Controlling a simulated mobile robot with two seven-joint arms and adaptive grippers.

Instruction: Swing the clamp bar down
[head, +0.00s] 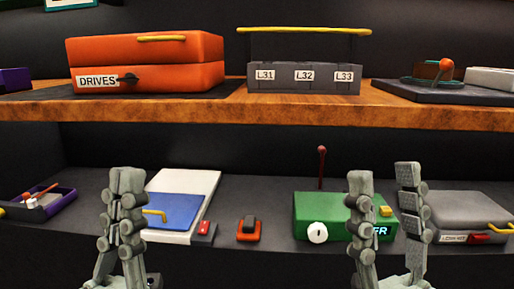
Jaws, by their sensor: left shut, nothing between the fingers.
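A long yellow bar (304,31), which looks like the clamp bar, stands raised above a dark grey box (304,86) labelled L31, L32 and L33 on the wooden shelf. Thin dark uprights join the bar to the box. My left gripper (127,175) is shut and empty, low at the left in front of the white and blue device. My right gripper (384,172) is open and empty, in front of the green box's right part. Both grippers are below the shelf, well apart from the bar.
An orange case (145,62) marked DRIVES stands left of the grey box. A dark panel with an orange ball knob (446,65) lies to its right. The wooden shelf edge (235,112) juts out above my grippers. Below stand a green box (330,212) and a small orange switch (248,231).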

